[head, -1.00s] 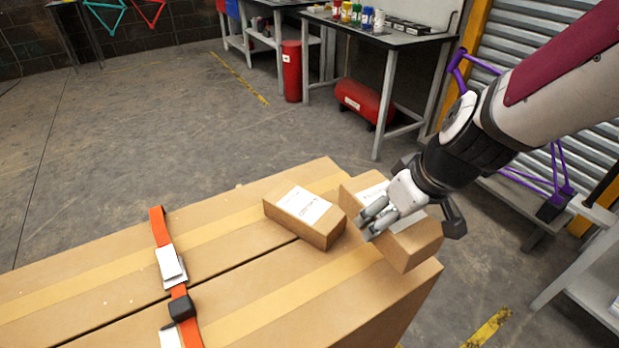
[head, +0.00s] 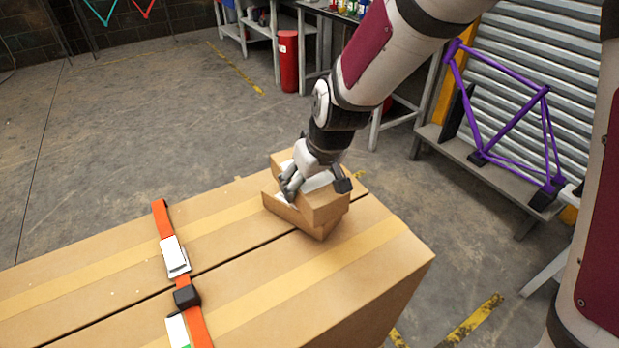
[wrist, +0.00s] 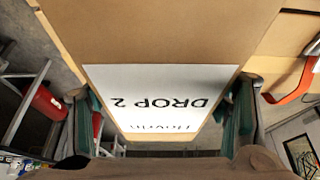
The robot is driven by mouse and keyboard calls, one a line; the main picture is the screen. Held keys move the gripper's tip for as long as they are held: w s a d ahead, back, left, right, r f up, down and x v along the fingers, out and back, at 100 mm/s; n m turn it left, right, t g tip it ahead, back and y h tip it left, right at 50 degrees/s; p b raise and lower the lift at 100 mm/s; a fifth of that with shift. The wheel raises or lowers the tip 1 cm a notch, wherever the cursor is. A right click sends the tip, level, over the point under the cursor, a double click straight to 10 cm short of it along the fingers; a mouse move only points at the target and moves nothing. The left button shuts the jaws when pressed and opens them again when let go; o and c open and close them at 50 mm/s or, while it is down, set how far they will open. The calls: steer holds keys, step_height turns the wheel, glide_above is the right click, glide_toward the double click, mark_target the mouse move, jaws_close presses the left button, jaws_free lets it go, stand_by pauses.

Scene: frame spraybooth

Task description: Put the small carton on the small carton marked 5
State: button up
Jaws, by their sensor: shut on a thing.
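My gripper (head: 314,188) is shut on a small brown carton (head: 326,206). In the wrist view, the held carton (wrist: 160,40) fills the middle between the two fingers, and its white label reads DROP 2. In the head view, the held carton is over another small carton (head: 287,213), turned at an angle to it. The lower carton lies on the big boxes, mostly hidden by the held carton and gripper, so its mark cannot be read. I cannot tell whether the two cartons touch.
The big taped boxes (head: 225,236) form the surface below, with an orange strap (head: 161,221) and buckle to the left. A purple frame (head: 508,125) stands on a bench at the right. A red cylinder (head: 288,62) stands behind on the floor.

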steer(key=shift+f, duration=1.7)
steer(key=shift+f+b, duration=0.15)
steer(key=shift+b, duration=0.25)
steer(key=o, duration=1.6)
